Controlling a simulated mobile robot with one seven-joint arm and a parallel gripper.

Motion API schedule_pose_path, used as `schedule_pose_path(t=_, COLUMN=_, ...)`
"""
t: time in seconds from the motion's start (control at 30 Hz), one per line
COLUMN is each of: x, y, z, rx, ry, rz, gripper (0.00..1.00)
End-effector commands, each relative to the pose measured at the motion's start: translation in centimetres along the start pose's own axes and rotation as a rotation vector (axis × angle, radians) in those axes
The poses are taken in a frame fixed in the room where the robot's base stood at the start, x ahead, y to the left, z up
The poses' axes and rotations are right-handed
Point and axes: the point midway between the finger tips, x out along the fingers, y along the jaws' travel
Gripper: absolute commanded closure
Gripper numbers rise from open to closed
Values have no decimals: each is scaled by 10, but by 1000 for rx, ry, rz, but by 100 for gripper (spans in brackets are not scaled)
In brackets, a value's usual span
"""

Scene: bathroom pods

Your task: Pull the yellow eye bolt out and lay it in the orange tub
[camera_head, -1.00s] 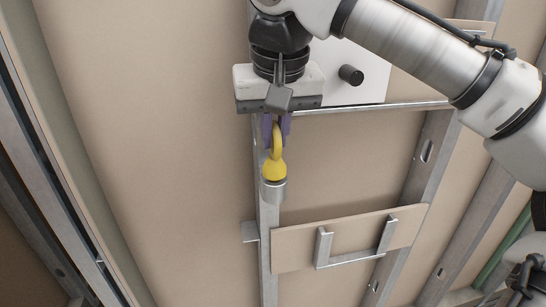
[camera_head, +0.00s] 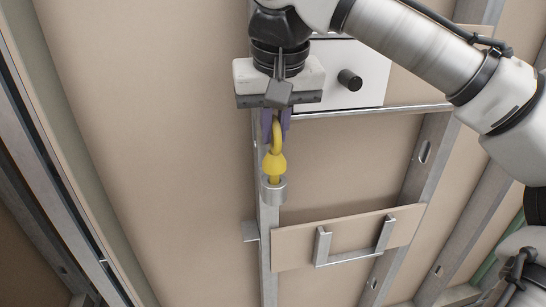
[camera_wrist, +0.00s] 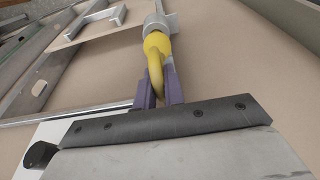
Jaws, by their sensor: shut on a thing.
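The yellow eye bolt (camera_head: 275,160) stands upright above a grey metal socket (camera_head: 273,190) on a metal stud. Its lower end still reaches into the socket's mouth, with a short length of yellow shank showing above the rim. My gripper (camera_head: 276,125) is above it, its purple fingers shut on the bolt's ring. In the wrist view the yellow eye bolt (camera_wrist: 156,62) runs from between the purple fingers (camera_wrist: 159,92) to the grey socket (camera_wrist: 157,24). The orange tub is not in view.
A board with a metal bracket (camera_head: 350,258) is below right of the socket. A white panel with a black knob (camera_head: 350,79) is behind my gripper to the right. Metal studs (camera_head: 425,160) stand at the right. The wall board at left (camera_head: 170,130) is clear.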

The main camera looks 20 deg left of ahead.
Motion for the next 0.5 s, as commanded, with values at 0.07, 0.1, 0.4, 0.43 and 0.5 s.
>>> schedule_pose_path(t=0.07, x=-5, y=0, z=-1, rx=0, ry=1, rz=0, gripper=100)
schedule_pose_path(t=0.1, x=-7, y=0, z=-2, rx=0, ry=1, rz=0, gripper=100)
schedule_pose_path(t=0.4, x=-18, y=0, z=-5, rx=0, ry=0, rz=-1, gripper=100)
schedule_pose_path(t=0.43, x=-19, y=0, z=-5, rx=0, ry=0, rz=-1, gripper=100)
schedule_pose_path(t=0.5, x=-20, y=0, z=-5, rx=0, ry=0, rz=-1, gripper=100)
